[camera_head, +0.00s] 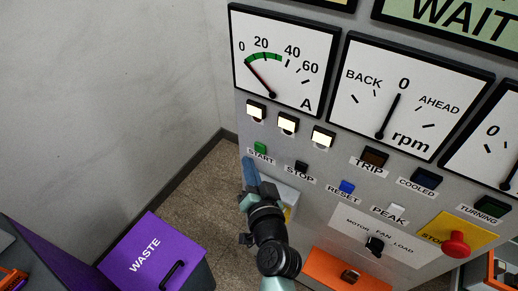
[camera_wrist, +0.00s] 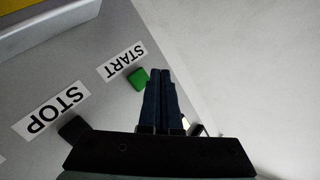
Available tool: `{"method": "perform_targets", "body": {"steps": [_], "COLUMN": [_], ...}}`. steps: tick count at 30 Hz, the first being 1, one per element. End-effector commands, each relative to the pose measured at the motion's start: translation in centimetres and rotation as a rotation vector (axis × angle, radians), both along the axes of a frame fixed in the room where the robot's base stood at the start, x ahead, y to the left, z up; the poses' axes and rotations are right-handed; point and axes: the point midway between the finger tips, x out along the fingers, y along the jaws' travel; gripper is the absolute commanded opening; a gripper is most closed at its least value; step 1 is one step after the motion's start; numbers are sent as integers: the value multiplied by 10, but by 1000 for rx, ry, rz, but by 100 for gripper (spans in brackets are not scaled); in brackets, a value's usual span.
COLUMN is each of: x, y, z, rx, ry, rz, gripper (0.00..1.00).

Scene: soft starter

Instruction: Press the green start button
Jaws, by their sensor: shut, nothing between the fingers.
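The green start button (camera_head: 260,148) is a small green square on the grey panel, just above its START label, at the panel's left side. In the wrist view the green button (camera_wrist: 139,79) shows right beside my fingers, next to the upside-down START label. My gripper (camera_head: 249,162) is shut and empty, with its blue fingertips just below and left of the button. In the wrist view the shut fingers of my gripper (camera_wrist: 159,75) lie to the right of the button. I cannot tell whether they touch the panel.
The black STOP button (camera_head: 302,167) and blue RESET button (camera_head: 347,187) are to the right. A red emergency knob (camera_head: 456,243) sits on a yellow plate at lower right. A purple WASTE bin (camera_head: 150,256) stands on the floor at left. Three lit lamps are above START.

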Motion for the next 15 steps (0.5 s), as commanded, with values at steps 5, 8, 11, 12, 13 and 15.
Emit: {"method": "perform_targets", "body": {"steps": [5,8,11,12,13,15], "x": [12,14,15,15,15,15], "y": [-8,-10,-11,-11,-11,-11], "z": [-2,-1,-1,-1,-1,-1], "rx": [-2,0,0,0,0,0], "ry": [0,2,2,2,2,1], "rz": [1,0,0,0,0,0], "gripper": [0,0,0,0,0,0]}}
